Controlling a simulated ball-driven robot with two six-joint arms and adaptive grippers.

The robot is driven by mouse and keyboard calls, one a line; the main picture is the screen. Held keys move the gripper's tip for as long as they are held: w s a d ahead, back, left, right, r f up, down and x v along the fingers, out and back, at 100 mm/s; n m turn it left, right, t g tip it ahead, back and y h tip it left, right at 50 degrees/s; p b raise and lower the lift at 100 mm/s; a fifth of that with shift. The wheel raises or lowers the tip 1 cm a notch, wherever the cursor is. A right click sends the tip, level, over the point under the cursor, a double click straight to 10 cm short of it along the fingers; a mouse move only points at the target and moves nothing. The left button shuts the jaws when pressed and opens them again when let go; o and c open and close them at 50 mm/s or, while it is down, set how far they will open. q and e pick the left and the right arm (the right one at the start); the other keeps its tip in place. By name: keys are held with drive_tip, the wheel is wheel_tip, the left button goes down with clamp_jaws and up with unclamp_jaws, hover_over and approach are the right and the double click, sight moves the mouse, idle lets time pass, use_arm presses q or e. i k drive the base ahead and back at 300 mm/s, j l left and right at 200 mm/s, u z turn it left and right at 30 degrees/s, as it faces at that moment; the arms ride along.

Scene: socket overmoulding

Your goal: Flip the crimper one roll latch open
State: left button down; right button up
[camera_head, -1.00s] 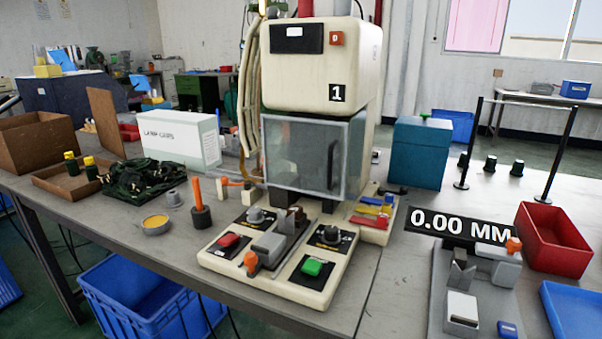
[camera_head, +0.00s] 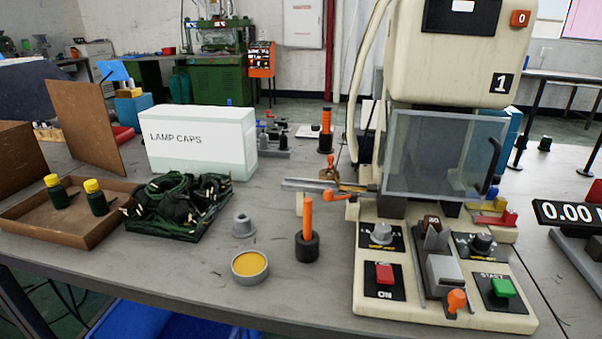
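Crimper one (camera_head: 440,70) is the cream machine at the right, marked with a "1". A clear guard (camera_head: 440,155) with a dark handle covers its front opening. On its base panel (camera_head: 375,308) sit a red button, a green START button, two dark-plated knobs and a grey block. An orange knob (camera_head: 456,300) sits at the front of that block. An orange-handled lever (camera_head: 338,196) lies by the left side of the guard, with a grey bar beside it. I cannot tell for sure which part is the roll latch. Neither gripper is in view.
Left of the crimper are an orange-handled tool (camera_head: 308,220) in a black holder, a tin (camera_head: 250,266), a grey stepped part (camera_head: 242,225), a pile of dark cables (camera_head: 175,205), a brown tray (camera_head: 40,240) and a LAMP CAPS box (camera_head: 200,140). Bare table lies along the front edge.

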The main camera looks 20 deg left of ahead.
sight(329, 157)
drive_tip(key=j+z, duration=0.1)
drive_tip(key=j, duration=0.35)
drive_tip(key=k+j+z, duration=0.1)
drive_tip(key=j, duration=0.35)
drive_tip(key=k+j+z, duration=0.1)
drive_tip(key=j, duration=0.35)
drive_tip(key=k+j+z, duration=0.1)
drive_tip(key=j, duration=0.35)
drive_tip(key=k+j+z, duration=0.1)
drive_tip(key=j, duration=0.35)
drive_tip(key=k+j+z, duration=0.1)
drive_tip(key=j, duration=0.3)
drive_tip(key=k, duration=0.1)
